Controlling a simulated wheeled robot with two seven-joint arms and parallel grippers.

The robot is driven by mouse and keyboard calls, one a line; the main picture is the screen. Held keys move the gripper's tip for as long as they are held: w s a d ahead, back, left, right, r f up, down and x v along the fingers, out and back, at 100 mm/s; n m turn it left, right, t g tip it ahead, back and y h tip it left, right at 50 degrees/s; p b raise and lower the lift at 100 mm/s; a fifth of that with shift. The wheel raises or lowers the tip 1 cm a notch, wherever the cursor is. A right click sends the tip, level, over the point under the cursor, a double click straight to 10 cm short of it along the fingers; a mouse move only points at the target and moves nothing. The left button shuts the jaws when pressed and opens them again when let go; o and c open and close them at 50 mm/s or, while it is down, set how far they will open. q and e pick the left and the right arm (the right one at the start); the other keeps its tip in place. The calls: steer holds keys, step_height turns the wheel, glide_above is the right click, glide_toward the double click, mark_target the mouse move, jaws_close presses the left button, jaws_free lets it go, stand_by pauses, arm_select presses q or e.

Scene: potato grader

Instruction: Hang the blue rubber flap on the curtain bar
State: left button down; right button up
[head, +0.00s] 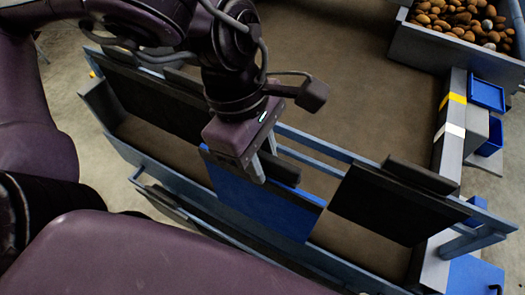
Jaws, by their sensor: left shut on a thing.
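The blue rubber flap (265,208) is a flat blue sheet hanging down near the middle of the view, in the gap between two black flaps. My left gripper (262,160) points down at the flap's top edge and is shut on it. A dark strip (283,171) shows behind that top edge. The blue-grey curtain bar (318,166) shows to the right of the gripper. The gripper and flap hide part of it, so I cannot tell whether the flap rests on it. My right gripper is not in view.
A black flap (385,206) hangs close on the right, another (155,100) on the left. The brown belt (340,60) lies behind. A grey bin (425,45) of potatoes stands at the top right, with blue trays (487,95) below it. A lower frame rail (170,205) runs in front.

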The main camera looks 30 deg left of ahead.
arm_select(q)
steer(key=shift+w+r+p, duration=0.2)
steer(key=shift+w+p, duration=0.25)
steer(key=shift+p, duration=0.15)
steer(key=p, duration=0.1)
steer(key=b, duration=0.2)
glide_above(296, 132)
steer(key=shift+a+f, duration=0.3)
steer(key=shift+f, duration=0.2)
steer(key=shift+f+b, duration=0.8)
steer(key=shift+f, duration=0.9)
steer(key=c, duration=1.1)
jaws_free()
steer(key=shift+o, duration=0.2)
